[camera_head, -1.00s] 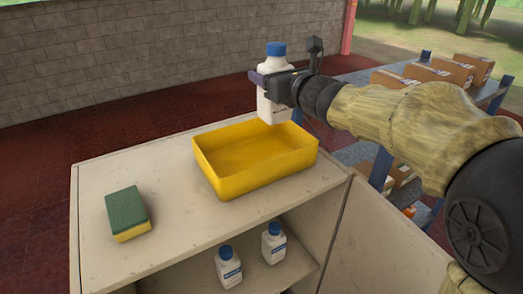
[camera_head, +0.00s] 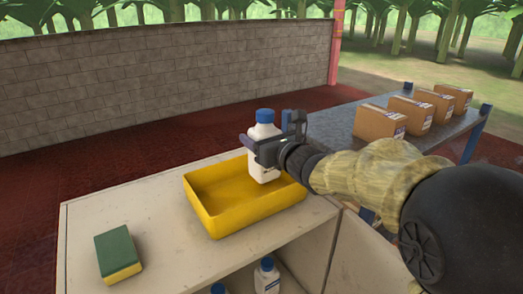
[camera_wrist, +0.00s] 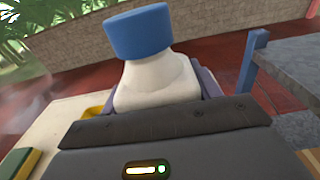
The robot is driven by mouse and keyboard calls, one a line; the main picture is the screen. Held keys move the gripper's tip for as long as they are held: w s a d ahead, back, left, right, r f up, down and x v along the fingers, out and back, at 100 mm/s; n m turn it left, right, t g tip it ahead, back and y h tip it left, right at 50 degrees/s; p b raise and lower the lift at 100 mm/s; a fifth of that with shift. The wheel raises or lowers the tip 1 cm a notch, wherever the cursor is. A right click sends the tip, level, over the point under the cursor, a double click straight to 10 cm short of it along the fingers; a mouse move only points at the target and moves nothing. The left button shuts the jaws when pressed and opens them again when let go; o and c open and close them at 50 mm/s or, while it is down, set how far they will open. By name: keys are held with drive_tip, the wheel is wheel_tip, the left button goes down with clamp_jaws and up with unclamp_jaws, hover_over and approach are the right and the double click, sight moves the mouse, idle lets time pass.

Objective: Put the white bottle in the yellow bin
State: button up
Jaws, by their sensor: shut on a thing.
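The white bottle (camera_head: 263,165) with a blue cap is upright in my gripper (camera_head: 262,148), which is shut around its upper body. In the head view it overlaps the right back part of the yellow bin (camera_head: 225,224), with its base at about rim height or lower; I cannot tell whether it touches the bin floor. The bin sits on the white cabinet top and looks otherwise empty. In the wrist view the bottle (camera_wrist: 158,82) fills the middle, its lower part hidden by my gripper. A bit of yellow bin (camera_wrist: 95,112) shows to its left.
A green and yellow sponge (camera_head: 118,254) lies on the cabinet top (camera_head: 150,212) at left. More white bottles (camera_head: 266,277) stand on the shelf below. Several cardboard boxes (camera_head: 380,122) stand on a table (camera_head: 335,133) at the back right.

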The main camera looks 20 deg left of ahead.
drive_tip(key=f, duration=0.1)
drive_tip(key=f+p, duration=0.1)
drive_tip(key=f, duration=0.1)
drive_tip(key=shift+w+f, duration=0.25)
drive_tip(key=shift+w+d+f, duration=0.1)
drive_tip(key=shift+d, duration=0.1)
drive_tip(key=shift+s, duration=0.3)
drive_tip(key=shift+s+a, duration=0.1)
drive_tip(key=shift+a, duration=0.1)
drive_tip(key=o, duration=1.4)
drive_tip(key=shift+a, duration=0.15)
drive_tip(key=shift+d, duration=0.2)
